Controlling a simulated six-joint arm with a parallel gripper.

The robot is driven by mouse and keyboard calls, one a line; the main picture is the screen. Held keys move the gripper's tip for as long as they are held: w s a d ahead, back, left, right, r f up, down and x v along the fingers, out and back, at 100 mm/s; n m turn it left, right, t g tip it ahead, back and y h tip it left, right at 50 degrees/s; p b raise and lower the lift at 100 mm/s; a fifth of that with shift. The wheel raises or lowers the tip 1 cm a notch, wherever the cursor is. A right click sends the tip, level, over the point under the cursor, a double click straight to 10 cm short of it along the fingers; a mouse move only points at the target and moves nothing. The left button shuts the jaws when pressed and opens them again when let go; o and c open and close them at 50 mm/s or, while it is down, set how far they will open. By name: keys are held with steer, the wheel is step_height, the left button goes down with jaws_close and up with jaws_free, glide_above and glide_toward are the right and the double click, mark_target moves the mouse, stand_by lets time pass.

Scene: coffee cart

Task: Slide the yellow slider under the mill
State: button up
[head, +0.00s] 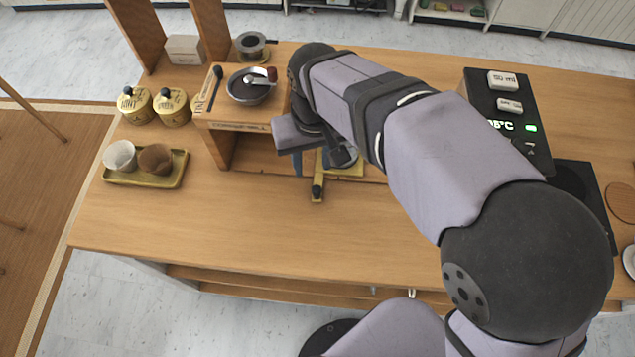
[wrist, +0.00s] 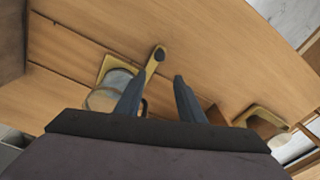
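The yellow slider (head: 318,188) lies on the counter just right of the mill stand. A narrow arm with a dark knob points toward the front, and a wider plate (head: 352,172) is partly hidden by my arm. A clear container (wrist: 112,88) stands on the plate in the wrist view. The slider's arm (wrist: 155,68) shows there beyond my left finger. The mill (head: 250,85), with a dark bowl and red-handled crank, sits on a wooden stand (head: 240,126). My gripper (wrist: 161,78) is open, its fingers apart near the slider's arm. Whether they touch it is unclear.
A yellow tray (head: 146,180) with a white cup (head: 121,156) and a brown cup (head: 155,160) is at the left. Two yellow canisters (head: 172,108) stand behind it. A black scale-like device (head: 508,125) is at the right. The front counter is clear.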

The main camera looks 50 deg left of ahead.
mark_target(317, 189)
steer(key=shift+s+d+r+m+h, duration=0.1)
steer(key=shift+d+m+h, duration=0.15)
steer(key=shift+d, duration=0.2)
steer(key=shift+s+d+r+m+h, duration=0.1)
steer(key=shift+d+m+h, duration=0.05)
steer(key=shift+d+m, duration=0.25)
steer(key=shift+f+p, duration=0.9)
steer(key=shift+f, duration=2.8)
steer(key=shift+c, duration=0.3)
